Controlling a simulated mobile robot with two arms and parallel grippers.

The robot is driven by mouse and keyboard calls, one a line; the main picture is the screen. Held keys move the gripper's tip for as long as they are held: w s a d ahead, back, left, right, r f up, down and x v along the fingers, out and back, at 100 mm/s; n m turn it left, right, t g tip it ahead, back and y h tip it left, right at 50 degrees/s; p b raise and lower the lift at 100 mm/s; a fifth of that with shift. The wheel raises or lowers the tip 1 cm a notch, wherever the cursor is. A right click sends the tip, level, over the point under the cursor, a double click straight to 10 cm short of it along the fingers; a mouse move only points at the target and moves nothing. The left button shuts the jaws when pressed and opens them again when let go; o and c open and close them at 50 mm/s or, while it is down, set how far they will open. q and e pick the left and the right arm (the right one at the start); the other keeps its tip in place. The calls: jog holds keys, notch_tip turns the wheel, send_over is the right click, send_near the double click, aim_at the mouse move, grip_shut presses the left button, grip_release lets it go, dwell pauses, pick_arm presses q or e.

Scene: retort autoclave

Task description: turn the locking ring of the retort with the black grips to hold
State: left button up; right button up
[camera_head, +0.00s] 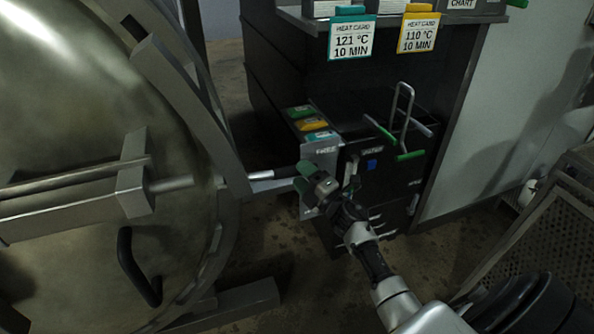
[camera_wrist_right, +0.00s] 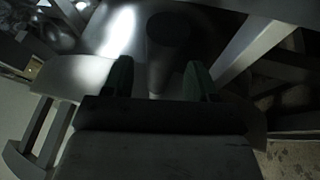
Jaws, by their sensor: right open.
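The retort's round metal door (camera_head: 70,120) fills the left of the head view, with the locking ring (camera_head: 205,110) along its right edge. In the right wrist view, a dark round grip end (camera_wrist_right: 168,30) shows ahead, between the lines of the two fingers (camera_wrist_right: 158,78). I cannot tell whether they touch it. My left gripper is not in view.
A curved black handle (camera_head: 138,268) sits on the door. A dark cabinet (camera_head: 290,75) with heat cards stands behind the gripper, and a black cart or box with green-handled wire (camera_head: 400,130) is close by. A perforated metal crate (camera_head: 545,235) is at the right.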

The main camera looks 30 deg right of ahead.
jog(key=shift+x, duration=1.2)
grip_shut()
